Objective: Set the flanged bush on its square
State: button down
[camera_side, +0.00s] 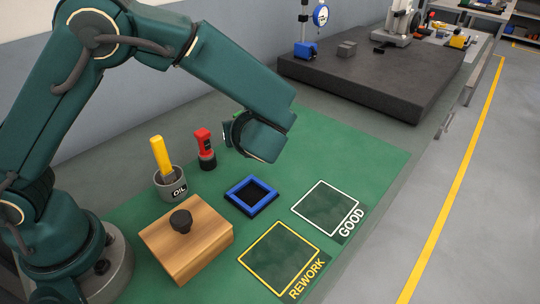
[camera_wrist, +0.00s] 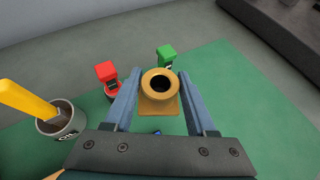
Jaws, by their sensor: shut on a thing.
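The flanged bush (camera_wrist: 160,106) is brass-coloured, with a round ring around a dark bore and a wider, squarish part below it. It sits between the two blue-grey fingers of my gripper (camera_wrist: 158,90) in the wrist view, and the gripper is shut on it. In the side view my wrist hides the fingers and the bush, above the far part of the green mat. The GOOD square (camera_side: 325,208), outlined in white, and the REWORK square (camera_side: 279,250), outlined in yellow, are both empty on the mat, nearer the camera than the gripper.
A blue-rimmed tray (camera_side: 235,197) lies left of the GOOD square. A wooden block with a dark knob (camera_side: 187,240), an oil pot with a yellow handle (camera_side: 170,184) and a red-topped stamp (camera_side: 205,150) stand on the left. A green-topped stamp (camera_wrist: 166,55) stands beyond the bush.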

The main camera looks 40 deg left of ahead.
jog(key=w+d+r+m+t+h, duration=0.1)
jog(key=w+d+m+t+h, duration=0.2)
jog(key=d+m+t+h, duration=0.3)
jog(key=m+g, duration=0.1)
jog(key=m, duration=0.1)
send_over(326, 205)
jog(key=shift+h, duration=0.4)
notch_tip(326, 205, down, 6)
jog(key=shift+f, duration=2.05)
jog(key=shift+c, duration=1.1)
grip_release()
jog(key=shift+f, duration=0.15)
